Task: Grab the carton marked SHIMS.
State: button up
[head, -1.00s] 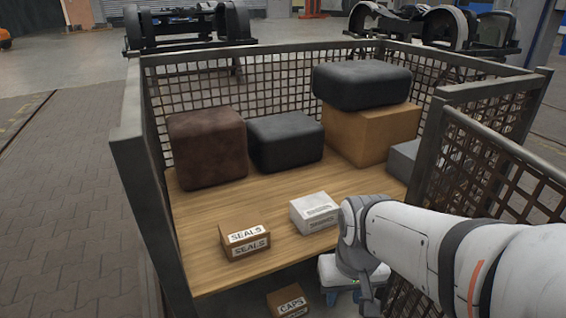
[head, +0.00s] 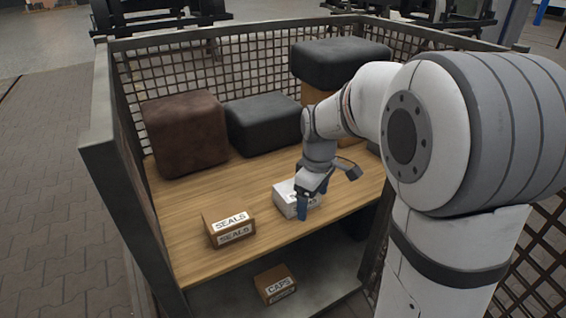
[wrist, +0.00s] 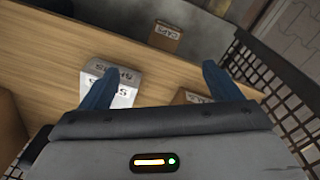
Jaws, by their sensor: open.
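The white carton (head: 285,200) stands on the wooden upper shelf, right of the brown SEALS carton (head: 229,227). Its label is partly hidden by my gripper; the letters showing in the wrist view fit SHIMS. My gripper (head: 311,196) is open, with blue fingers pointing down at the white carton. In the wrist view the left finger overlaps the white carton (wrist: 126,78), and the gap between the fingers (wrist: 159,71) lies mostly over bare wood. I cannot tell whether the finger touches the carton. The SEALS carton (wrist: 190,97) shows there near the right finger.
A brown CAPS carton (head: 275,283) sits on the lower shelf (head: 325,288). A brown block (head: 185,135), a dark block (head: 264,122) and a stacked dark block (head: 340,62) stand at the back. Mesh walls (head: 190,65) enclose the shelf. Wood between the cartons is clear.

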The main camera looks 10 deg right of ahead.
aim_at(284, 194)
jog(key=o, duration=0.3)
jog(key=w+f+n+p, duration=0.1)
jog(key=w+f+n, duration=0.2)
jog(key=w+n, duration=0.3)
jog(key=w, duration=0.5)
jog(key=shift+w+d+n+p, duration=0.2)
jog(key=shift+w+n+p, duration=0.15)
jog(key=shift+w+n, duration=0.05)
jog(key=w+f+n, duration=0.1)
jog(key=w, duration=0.1)
jog(key=w+f+n, duration=0.2)
jog(key=w+f+n+p, duration=0.1)
jog(key=w+f+n, duration=0.1)
jog(key=w, duration=0.1)
jog(key=shift+w+d+g, duration=0.1)
jog(key=shift+d+g, duration=0.05)
jog(key=shift+g, duration=0.15)
jog(key=shift+w+f+n, duration=0.25)
jog(key=shift+f+n, duration=0.15)
notch_tip(284, 194, down, 2)
jog(key=shift+w+b, duration=0.1)
jog(key=shift+b, duration=0.25)
jog(key=f+b, duration=0.1)
jog(key=f, duration=0.3)
jog(key=f+b, duration=0.1)
jog(key=shift+a+f+b, duration=0.3)
jog(key=shift+a+f, duration=0.1)
jog(key=shift+c, duration=0.2)
jog(key=shift+r, duration=0.1)
jog(key=c, duration=0.8)
